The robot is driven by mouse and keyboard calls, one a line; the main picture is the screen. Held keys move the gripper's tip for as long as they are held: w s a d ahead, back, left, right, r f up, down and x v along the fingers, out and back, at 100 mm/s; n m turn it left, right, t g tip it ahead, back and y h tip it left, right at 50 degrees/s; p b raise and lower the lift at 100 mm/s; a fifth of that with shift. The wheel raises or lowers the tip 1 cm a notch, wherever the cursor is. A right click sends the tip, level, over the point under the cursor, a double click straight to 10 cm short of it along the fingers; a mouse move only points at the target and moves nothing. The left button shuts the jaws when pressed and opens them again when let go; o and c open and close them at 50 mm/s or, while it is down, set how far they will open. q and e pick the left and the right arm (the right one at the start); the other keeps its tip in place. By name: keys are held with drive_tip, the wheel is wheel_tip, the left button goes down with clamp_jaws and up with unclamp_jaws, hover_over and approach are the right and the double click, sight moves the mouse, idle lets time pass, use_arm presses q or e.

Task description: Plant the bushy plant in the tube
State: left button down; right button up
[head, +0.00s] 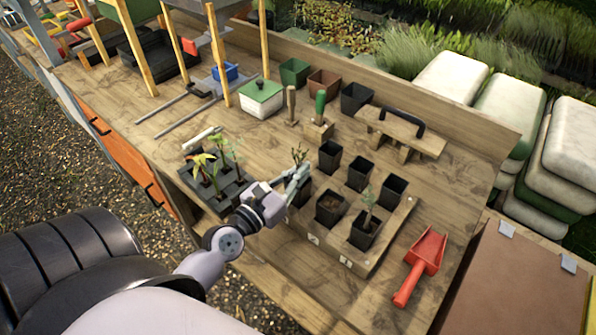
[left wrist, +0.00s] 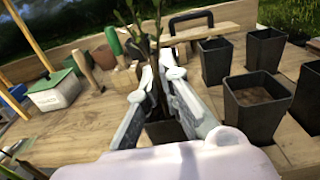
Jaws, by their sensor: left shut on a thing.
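My left gripper (head: 299,176) is shut on the stem of a thin, dark-stemmed plant (head: 299,155) with small leaves. In the left wrist view the stem (left wrist: 155,95) runs down between the fingers (left wrist: 160,78). Its lower end is over or in a black square tube (left wrist: 165,132) at the near-left of the wooden rack (head: 385,258); the fingers partly hide this, so I cannot tell if it rests on the soil. Another tube (head: 362,238) at the rack's front holds a small green plant (head: 369,208). A soil-filled tube (head: 329,208) stands between them. My right gripper is not in view.
A dark plug tray (head: 228,200) with several seedlings is left of my gripper. Empty-looking tubes (head: 330,156) fill the rack's back row. A red scoop (head: 425,255) lies at right.

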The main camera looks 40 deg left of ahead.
use_arm(q)
drive_tip(key=c, duration=1.7)
unclamp_jaws()
drive_tip(key=shift+c, duration=0.3)
drive_tip(key=c, duration=0.4)
wheel_tip(320, 180, up, 9)
drive_tip(key=p, duration=0.9)
